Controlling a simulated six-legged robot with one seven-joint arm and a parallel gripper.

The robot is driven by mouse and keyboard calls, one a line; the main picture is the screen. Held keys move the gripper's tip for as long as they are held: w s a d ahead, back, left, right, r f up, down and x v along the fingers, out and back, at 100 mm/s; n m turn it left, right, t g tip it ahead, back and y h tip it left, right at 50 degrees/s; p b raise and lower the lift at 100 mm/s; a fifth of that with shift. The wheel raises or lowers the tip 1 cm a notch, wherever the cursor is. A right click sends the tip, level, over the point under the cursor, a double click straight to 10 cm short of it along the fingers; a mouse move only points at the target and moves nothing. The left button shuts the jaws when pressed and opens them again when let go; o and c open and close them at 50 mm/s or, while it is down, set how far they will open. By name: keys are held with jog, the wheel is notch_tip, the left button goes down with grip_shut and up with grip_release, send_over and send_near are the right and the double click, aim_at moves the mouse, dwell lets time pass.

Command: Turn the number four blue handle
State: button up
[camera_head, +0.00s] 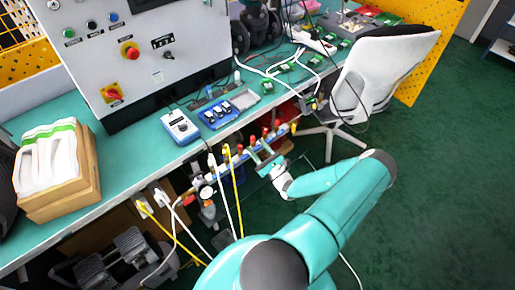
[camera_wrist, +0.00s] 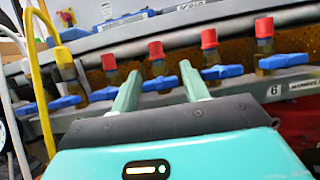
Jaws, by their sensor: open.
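A row of valves with blue handles and red caps runs along a manifold at the bench's front edge. In the wrist view, my gripper (camera_wrist: 161,73) is open, with one finger on each side of a blue handle (camera_wrist: 160,84) below a red cap (camera_wrist: 156,50). I cannot tell whether the fingers touch it. A "6" label (camera_wrist: 275,90) sits below the far-right blue handle (camera_wrist: 283,61); counting left from it, the handle between my fingers is two along, which fits number four. Its own label is hidden. In the head view my gripper (camera_head: 264,160) is at the manifold.
Neighbouring blue handles stand close on the right (camera_wrist: 222,72) and left (camera_wrist: 103,95). A yellow hose (camera_wrist: 42,80) hangs at the left. Above is the green bench (camera_head: 140,165) with a blue meter (camera_head: 180,127). A white chair (camera_head: 375,75) stands to the right; open floor lies beyond.

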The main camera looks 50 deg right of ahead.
jog(key=shift+w, duration=0.15)
jog(key=c, duration=0.7)
jog(key=shift+m+g+h, duration=0.4)
jog(key=shift+m+h, duration=0.7)
jog(key=shift+m, duration=1.2)
jog(key=o, duration=0.7)
jog(key=v, duration=1.3)
jog(key=shift+s, duration=0.4)
jog(key=shift+a, duration=0.15)
